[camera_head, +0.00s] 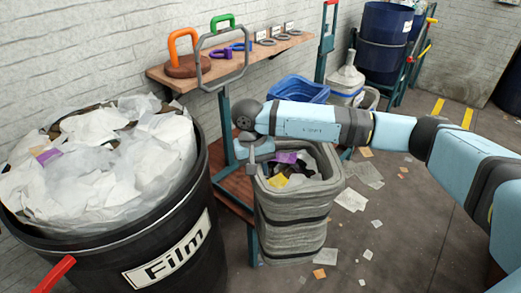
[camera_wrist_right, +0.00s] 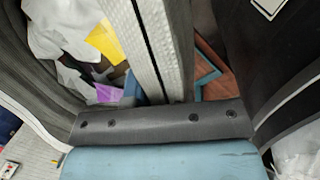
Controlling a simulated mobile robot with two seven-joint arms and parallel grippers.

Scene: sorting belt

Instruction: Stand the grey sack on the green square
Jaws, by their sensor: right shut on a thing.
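The grey sack (camera_head: 292,222) is a ribbed, open-topped bag filled with white, yellow and purple scraps. It looks upright, below my right forearm. My right gripper (camera_head: 257,163) points down at its left rim and is shut on it. In the right wrist view the sack's wall (camera_wrist_right: 152,45) runs up from the gripper palm, with the scraps to its left. I cannot tell whether the sack's base touches the floor. No green square shows in either view. My left gripper is not in view.
A black barrel (camera_head: 170,265) labelled Film, heaped with plastic, stands close left of the sack. A wooden bench (camera_head: 285,46) with coloured handles is behind. A blue crate (camera_head: 298,89) and blue drum (camera_head: 385,35) stand further back. The floor at right has scattered scraps.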

